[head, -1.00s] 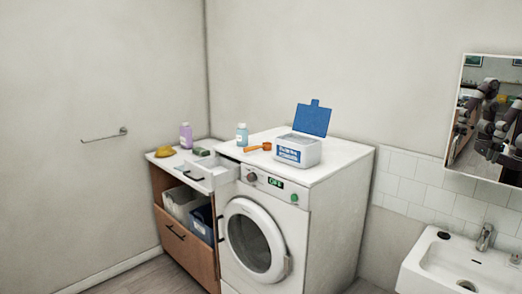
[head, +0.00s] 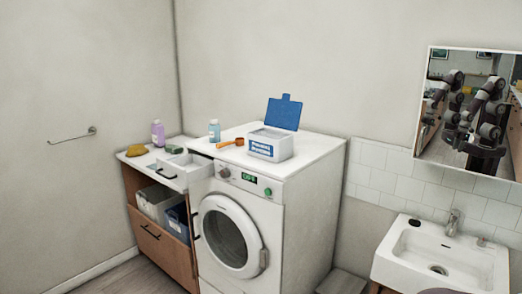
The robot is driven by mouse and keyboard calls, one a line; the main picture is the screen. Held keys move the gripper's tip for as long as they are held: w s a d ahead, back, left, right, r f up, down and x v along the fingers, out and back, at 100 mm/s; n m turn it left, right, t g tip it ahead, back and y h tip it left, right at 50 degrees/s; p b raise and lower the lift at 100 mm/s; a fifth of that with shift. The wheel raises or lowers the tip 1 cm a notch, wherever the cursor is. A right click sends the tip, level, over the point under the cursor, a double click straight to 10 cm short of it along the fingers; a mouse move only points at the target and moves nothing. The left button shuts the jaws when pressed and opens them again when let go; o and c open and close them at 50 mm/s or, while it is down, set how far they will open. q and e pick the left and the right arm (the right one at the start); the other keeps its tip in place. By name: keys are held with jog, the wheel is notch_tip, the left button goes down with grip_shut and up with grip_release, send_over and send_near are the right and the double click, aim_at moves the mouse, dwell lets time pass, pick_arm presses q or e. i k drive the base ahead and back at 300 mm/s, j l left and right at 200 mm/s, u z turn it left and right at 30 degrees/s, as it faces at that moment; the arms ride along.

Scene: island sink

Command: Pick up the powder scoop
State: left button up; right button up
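The orange powder scoop (head: 231,143) lies on the white top of the washing machine (head: 303,156). Its bowl end is close beside a white detergent box (head: 271,147), whose blue lid (head: 284,113) stands open. The handle points left. Neither of my grippers shows directly in the head view. The wall mirror (head: 470,112) reflects my body and arms, but the state of the grippers cannot be made out there.
The detergent drawer (head: 180,172) is pulled out at the machine's left. A blue bottle (head: 214,131), purple bottle (head: 158,133) and yellow sponge (head: 137,151) stand or lie nearby. A white sink (head: 440,255) is at the right; a grey step (head: 343,282) is on the floor.

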aim_at(239, 141)
jog(key=i+j+z, duration=0.15)
jog(key=i+j, duration=0.15)
jog(key=i+j+z, duration=0.35)
jog(key=i+j, duration=0.25)
jog(key=j, duration=0.15)
jog(key=i+j+z, duration=0.15)
jog(key=j, duration=0.25)
jog(key=i+j+z, duration=0.15)
jog(key=i+j, duration=0.15)
jog(key=j, duration=0.15)
